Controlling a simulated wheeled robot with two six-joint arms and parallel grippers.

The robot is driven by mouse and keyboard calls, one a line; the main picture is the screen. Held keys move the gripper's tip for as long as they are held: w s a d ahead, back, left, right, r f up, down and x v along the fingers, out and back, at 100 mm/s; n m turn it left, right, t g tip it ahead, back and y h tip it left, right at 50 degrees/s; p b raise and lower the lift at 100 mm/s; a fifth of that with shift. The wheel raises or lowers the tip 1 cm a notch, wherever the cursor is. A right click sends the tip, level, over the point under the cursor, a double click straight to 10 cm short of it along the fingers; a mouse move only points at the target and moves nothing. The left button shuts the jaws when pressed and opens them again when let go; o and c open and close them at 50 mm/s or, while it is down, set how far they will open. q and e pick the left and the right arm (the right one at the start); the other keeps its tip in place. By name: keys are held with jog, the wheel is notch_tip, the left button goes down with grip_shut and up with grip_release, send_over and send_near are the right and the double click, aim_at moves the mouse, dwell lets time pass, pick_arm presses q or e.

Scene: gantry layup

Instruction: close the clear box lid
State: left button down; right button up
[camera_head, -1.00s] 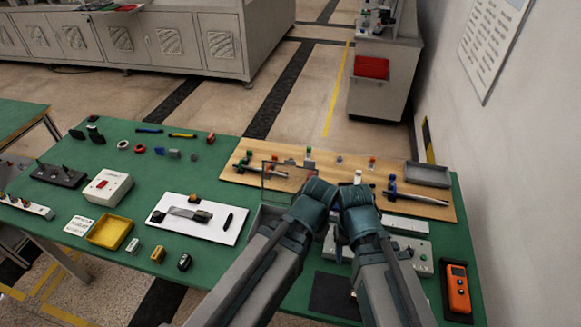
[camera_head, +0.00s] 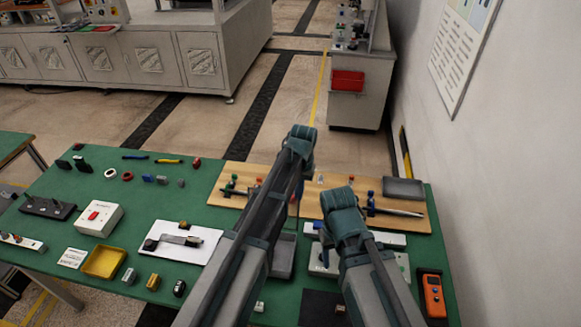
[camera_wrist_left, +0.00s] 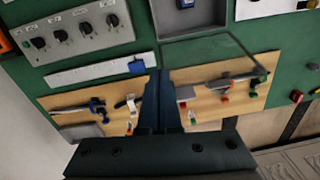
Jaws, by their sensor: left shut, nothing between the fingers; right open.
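The clear box is a grey open tray (camera_head: 284,257), partly hidden behind my left arm in the head view. It also shows at the top of the left wrist view (camera_wrist_left: 181,18). Its clear lid (camera_wrist_left: 215,58) shows there as a thin dark-edged transparent panel, raised open on the side away from me. In the head view my left arm mostly hides the lid. My left gripper (camera_head: 302,138) is shut and empty, reaching beyond the box; its fingers (camera_wrist_left: 160,85) are beside the lid, contact unclear. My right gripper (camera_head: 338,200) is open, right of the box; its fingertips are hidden.
A wooden board (camera_head: 228,188) with rods and small fittings lies behind the box. A grey control box (camera_head: 328,262) with knobs and a white strip (camera_head: 390,238) are to the right. An orange meter (camera_head: 433,295) lies at the right edge. A white board (camera_head: 172,255) lies left.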

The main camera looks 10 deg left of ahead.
pick_arm(q)
jog(key=w+a+r+p, duration=0.1)
jog(key=w+r, duration=0.1)
jog(key=w, duration=0.4)
jog(key=w+a+r+n+p, duration=0.1)
jog(key=w+a+r+p, duration=0.1)
jog(key=w, duration=0.4)
jog(key=shift+r, duration=0.6)
pick_arm(e)
notch_tip(320, 180, up, 5)
jog(key=shift+r, duration=0.1)
pick_arm(q)
jog(key=shift+f, duration=0.1)
notch_tip(320, 180, down, 10)
jog(key=f+b, duration=0.1)
jog(key=b, duration=1)
jog(key=s+r+p, duration=0.2)
jog(key=s, duration=0.1)
jog(key=shift+s+a+r, duration=0.1)
jog(key=shift+s+r, duration=0.1)
jog(key=shift+s, duration=0.1)
pick_arm(e)
notch_tip(320, 180, down, 9)
jog(key=shift+r, duration=0.15)
pick_arm(q)
jog(key=shift+s, duration=0.1)
